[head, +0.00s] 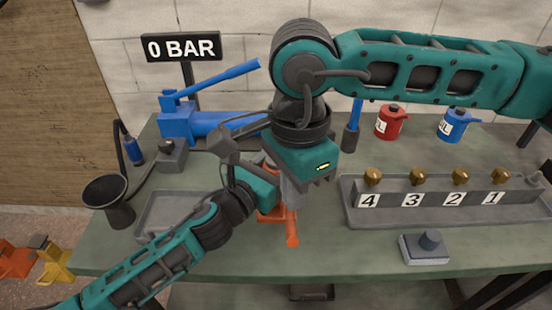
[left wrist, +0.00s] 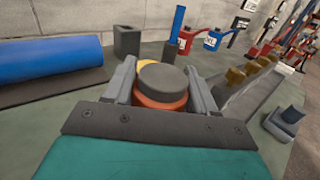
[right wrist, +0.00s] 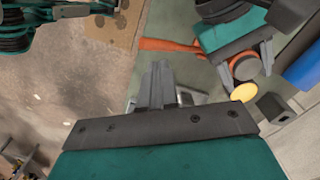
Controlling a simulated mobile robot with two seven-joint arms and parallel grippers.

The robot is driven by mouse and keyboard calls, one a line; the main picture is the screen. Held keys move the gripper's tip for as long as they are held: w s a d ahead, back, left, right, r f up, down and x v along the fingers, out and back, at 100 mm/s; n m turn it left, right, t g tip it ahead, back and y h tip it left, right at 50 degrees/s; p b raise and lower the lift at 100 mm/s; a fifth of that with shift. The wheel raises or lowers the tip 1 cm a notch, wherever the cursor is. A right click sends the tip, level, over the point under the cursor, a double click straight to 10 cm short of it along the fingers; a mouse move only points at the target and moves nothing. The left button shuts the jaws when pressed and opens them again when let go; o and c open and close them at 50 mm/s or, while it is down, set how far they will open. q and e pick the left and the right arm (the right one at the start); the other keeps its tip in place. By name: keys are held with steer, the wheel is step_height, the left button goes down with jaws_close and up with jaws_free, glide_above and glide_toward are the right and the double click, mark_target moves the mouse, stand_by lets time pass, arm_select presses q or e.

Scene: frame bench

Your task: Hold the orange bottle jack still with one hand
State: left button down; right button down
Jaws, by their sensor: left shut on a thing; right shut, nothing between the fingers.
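The orange bottle jack (head: 291,226) stands on the green bench, mostly hidden behind my arms in the head view. In the left wrist view its orange body and dark round top (left wrist: 163,82) sit between the two fingers of my left gripper (left wrist: 160,88), which is shut on it. The right wrist view also shows the jack's orange part (right wrist: 168,46) and a yellow round part (right wrist: 243,92) beside my left gripper. My right gripper (right wrist: 158,85) is shut and empty, its fingers together, above the bench near the jack. In the head view the right gripper (head: 300,185) hides part of the jack.
A blue pump (head: 190,122) with a lever and a "0 BAR" sign (head: 181,47) stand at the back left. A dark funnel cup (head: 108,200) and a grey tray (head: 160,212) are left. A numbered rack (head: 440,207), a grey block (head: 424,250), and red (head: 391,122) and blue (head: 453,124) cans are right.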

mark_target(292, 228)
steer(key=shift+f, duration=2.3)
stand_by(0.4)
steer(key=shift+f, duration=3.35)
steer(key=shift+w+r, duration=0.1)
steer(key=shift+r, duration=1.95)
